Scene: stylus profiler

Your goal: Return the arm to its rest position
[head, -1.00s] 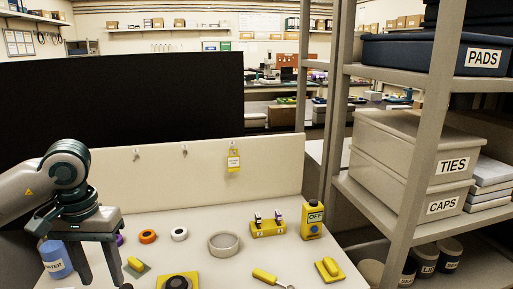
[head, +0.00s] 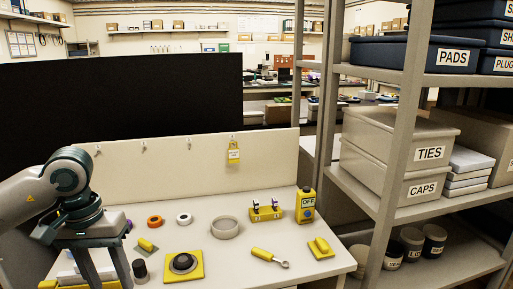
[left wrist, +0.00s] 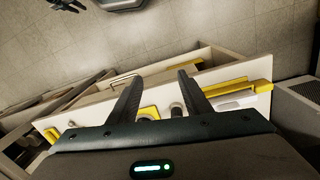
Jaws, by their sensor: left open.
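My left arm comes in from the left in the head view, bent. Its gripper (head: 104,274) points down over the left front part of the white table (head: 222,268). The fingers are apart with nothing between them, and the fingertips run off the bottom of the picture. In the left wrist view the gripper (left wrist: 160,95) also shows its two fingers spread and empty, with yellow items and dark round ends beyond them. My right arm and gripper are not in view.
A panel (head: 200,172) with hooks and a yellow tag stands behind. Shelving (head: 397,150) with labelled boxes stands at right.

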